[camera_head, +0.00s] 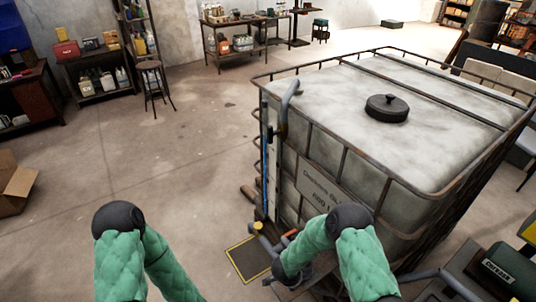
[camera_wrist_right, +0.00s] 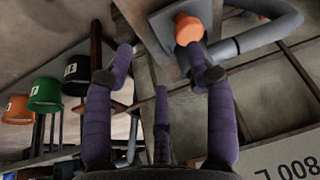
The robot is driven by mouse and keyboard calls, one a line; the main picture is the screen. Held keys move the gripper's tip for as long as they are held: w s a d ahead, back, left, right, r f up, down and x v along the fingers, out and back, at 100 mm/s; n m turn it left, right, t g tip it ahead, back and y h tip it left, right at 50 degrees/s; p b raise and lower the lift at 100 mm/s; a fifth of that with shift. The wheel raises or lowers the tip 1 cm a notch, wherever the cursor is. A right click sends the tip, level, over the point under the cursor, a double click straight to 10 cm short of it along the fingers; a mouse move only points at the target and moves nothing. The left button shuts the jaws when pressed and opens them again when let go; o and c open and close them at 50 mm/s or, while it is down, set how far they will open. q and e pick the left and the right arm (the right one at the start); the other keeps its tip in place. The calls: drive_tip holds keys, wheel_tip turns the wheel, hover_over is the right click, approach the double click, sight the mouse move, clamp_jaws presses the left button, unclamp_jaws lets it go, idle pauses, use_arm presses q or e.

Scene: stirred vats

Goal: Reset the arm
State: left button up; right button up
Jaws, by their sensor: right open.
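My right arm (camera_head: 345,240), in a green sleeve, stands in front of the large caged tank (camera_head: 440,95) in the head view. Its gripper (camera_wrist_right: 159,70) shows in the right wrist view, with purple fingers spread open and nothing between them. An orange knob or cap (camera_wrist_right: 188,28) appears just beyond the right fingertip; I cannot tell whether they touch. My left arm (camera_head: 125,255) is bent at the lower left of the head view. Its gripper is out of frame.
A grey pipe (camera_wrist_right: 262,35) runs beside the orange part. Orange, green and black buckets (camera_wrist_right: 45,93) show at left in the wrist view. A yellow-edged floor plate (camera_head: 247,258) lies by the tank. The floor (camera_head: 180,140) to its left is clear. A cardboard box (camera_head: 14,185) stands far left.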

drive_tip(key=s+r+n+g+y, duration=0.3)
drive_tip(key=s+n+y, duration=0.4)
drive_tip(key=s, duration=1.4)
wheel_tip(320, 180, down, 10)
drive_tip(key=b, duration=1)
drive_tip(key=shift+s+a+f, duration=0.2)
drive_tip(key=shift+s+a, duration=0.05)
